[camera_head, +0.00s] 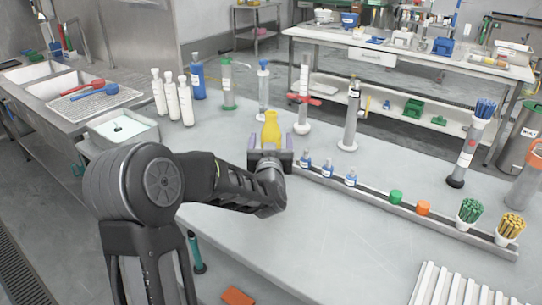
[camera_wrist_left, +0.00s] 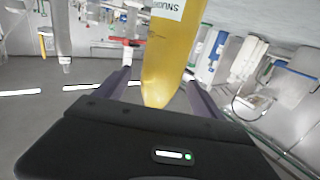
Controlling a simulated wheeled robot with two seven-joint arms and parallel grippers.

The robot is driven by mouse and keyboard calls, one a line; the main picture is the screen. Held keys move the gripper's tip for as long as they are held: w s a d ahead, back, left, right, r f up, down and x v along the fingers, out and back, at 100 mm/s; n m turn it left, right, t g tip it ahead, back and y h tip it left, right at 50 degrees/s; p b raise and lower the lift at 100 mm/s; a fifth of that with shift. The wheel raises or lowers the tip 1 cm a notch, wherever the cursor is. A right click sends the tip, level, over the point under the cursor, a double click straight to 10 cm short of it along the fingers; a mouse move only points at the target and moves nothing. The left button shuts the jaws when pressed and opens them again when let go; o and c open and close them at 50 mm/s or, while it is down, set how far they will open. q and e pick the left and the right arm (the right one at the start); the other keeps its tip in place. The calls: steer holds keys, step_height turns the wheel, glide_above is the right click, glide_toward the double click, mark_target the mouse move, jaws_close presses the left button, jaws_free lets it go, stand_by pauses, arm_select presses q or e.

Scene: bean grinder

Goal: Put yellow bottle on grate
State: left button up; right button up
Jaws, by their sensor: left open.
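The yellow bottle (camera_head: 271,128) stands on the grey table, just beyond my left gripper (camera_head: 270,157). In the left wrist view the yellow bottle (camera_wrist_left: 170,50) carries a white label and lies between the two spread fingers of the left gripper (camera_wrist_left: 157,75). The fingers are open, with a gap visible beside the bottle; contact cannot be told. The bottle's lower part is hidden by the gripper in the head view. A white slatted grate (camera_head: 462,288) lies at the table's front right, cut off by the picture edge. My right gripper is not in view.
A long rack (camera_head: 400,208) with small blue bottles and green and orange caps runs right of the gripper. White bottles (camera_head: 171,97), a blue bottle (camera_head: 198,80) and a tall cylinder (camera_head: 350,118) stand behind. The table's front middle (camera_head: 310,235) is clear.

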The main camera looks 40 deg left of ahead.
arm_select(q)
steer(key=p+x, duration=0.1)
steer(key=x, duration=0.4)
steer(key=shift+w, duration=0.1)
steer(key=shift+c, duration=0.2)
jaws_close()
stand_by(1.0)
steer(key=shift+r, duration=0.1)
